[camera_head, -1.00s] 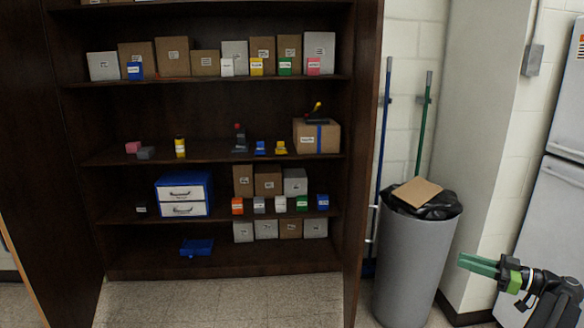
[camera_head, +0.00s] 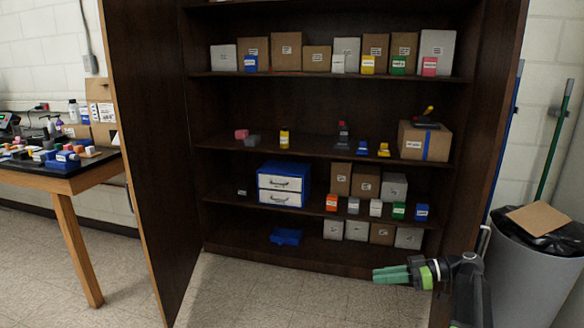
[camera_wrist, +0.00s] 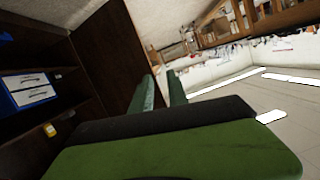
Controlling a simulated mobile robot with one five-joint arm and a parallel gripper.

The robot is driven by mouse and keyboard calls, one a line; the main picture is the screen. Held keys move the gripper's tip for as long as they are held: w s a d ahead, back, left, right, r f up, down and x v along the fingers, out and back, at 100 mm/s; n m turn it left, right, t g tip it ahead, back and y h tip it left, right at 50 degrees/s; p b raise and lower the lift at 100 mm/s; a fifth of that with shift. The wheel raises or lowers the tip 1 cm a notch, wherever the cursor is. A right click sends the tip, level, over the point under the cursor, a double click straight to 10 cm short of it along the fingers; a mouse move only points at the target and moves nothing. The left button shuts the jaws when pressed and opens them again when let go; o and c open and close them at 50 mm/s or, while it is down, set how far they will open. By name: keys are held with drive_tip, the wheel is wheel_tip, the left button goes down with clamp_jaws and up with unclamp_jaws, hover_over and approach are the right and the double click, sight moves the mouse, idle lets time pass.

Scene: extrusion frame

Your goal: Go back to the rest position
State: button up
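My gripper (camera_head: 376,275) has green fingers and is held out in front of the open cabinet's lower right side, pointing left in the head view. It is apart from the shelves. In the wrist view my gripper (camera_wrist: 161,80) shows its two green fingers with a gap between them and nothing in it. The dark brown cabinet (camera_head: 225,232) holds boxes and small items on its shelves.
A blue drawer unit (camera_head: 284,167) and a blue tray (camera_head: 286,237) sit on the lower shelves. The left cabinet door (camera_head: 150,130) stands open. A wooden table (camera_head: 70,187) is at far left, a grey bin (camera_head: 530,275) at right. The floor (camera_head: 250,300) before the cabinet is clear.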

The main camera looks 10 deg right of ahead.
drive_tip(key=s+a+f+g+h, duration=0.15)
drive_tip(key=a+f, duration=0.25)
drive_tip(key=a, duration=0.6)
drive_tip(key=a+f+g+h, duration=0.2)
drive_tip(key=a+f+g, duration=0.15)
drive_tip(key=a, duration=0.75)
drive_tip(key=s+a+f+m+g+h, duration=0.1)
drive_tip(key=s+a+f+m+h, duration=0.3)
drive_tip(key=s+a+f+h, duration=0.3)
drive_tip(key=d+f+m+t+h, duration=0.1)
drive_tip(key=d+f+m+h, duration=0.25)
drive_tip(key=d+m, duration=0.5)
wheel_tip(320, 180, up, 23)
drive_tip(key=p, duration=2.3)
drive_tip(key=shift+w+d+r, duration=0.15)
drive_tip(key=shift+w+d, duration=0.15)
drive_tip(key=shift+w, duration=0.1)
